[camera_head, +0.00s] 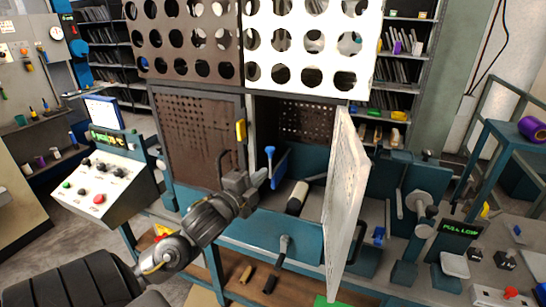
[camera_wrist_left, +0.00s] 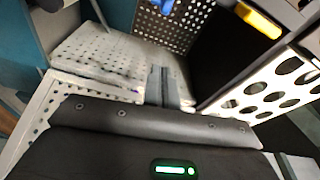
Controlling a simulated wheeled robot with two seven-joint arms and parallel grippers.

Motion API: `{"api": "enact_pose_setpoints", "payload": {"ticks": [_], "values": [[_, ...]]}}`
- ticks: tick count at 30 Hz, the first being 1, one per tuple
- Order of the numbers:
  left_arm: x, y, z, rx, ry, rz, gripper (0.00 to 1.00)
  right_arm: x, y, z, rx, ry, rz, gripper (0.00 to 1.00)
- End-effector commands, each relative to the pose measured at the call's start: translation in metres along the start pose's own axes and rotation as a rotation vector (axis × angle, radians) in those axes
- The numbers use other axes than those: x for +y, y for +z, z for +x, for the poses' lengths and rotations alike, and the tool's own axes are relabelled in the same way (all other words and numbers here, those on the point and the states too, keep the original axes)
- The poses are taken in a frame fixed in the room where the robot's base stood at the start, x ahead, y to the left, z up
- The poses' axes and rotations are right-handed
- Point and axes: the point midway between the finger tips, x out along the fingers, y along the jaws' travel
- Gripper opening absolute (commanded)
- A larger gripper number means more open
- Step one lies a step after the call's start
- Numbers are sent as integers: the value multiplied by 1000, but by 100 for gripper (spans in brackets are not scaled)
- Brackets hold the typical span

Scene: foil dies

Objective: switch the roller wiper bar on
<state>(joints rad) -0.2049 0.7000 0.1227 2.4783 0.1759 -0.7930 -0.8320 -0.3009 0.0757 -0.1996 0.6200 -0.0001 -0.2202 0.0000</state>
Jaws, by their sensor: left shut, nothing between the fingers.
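My left gripper (camera_head: 264,177) reaches in from the lower left to the front of the machine's open bay. Its fingers are shut with nothing between them. They also show in the left wrist view (camera_wrist_left: 157,86), pointing toward the perforated panels. A small lever with a blue knob (camera_head: 270,153) stands just above and beyond the fingertips, close to them; contact cannot be told. A pale roller with a dark end (camera_head: 298,196) lies inside the bay, to the right of the gripper. Which part is the wiper bar is not clear. My right gripper is not in view.
A white perforated door (camera_head: 345,200) stands swung open right of the bay. A brown mesh door (camera_head: 199,140) with a yellow handle (camera_head: 240,131) is on the left. A control box (camera_head: 108,175) with several buttons stands left. A horizontal handle (camera_head: 283,248) sticks out below.

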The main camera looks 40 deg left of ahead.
Motion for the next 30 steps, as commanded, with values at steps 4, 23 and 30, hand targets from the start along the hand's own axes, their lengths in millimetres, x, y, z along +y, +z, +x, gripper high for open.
{"api": "enact_pose_setpoints", "payload": {"ticks": [4,23,30], "values": [[0,0,2,0,0,-1,0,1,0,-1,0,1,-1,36],[-4,4,104,-3,2,0,0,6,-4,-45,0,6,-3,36],[-1,33,108,-3,3,1,0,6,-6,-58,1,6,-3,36]]}}
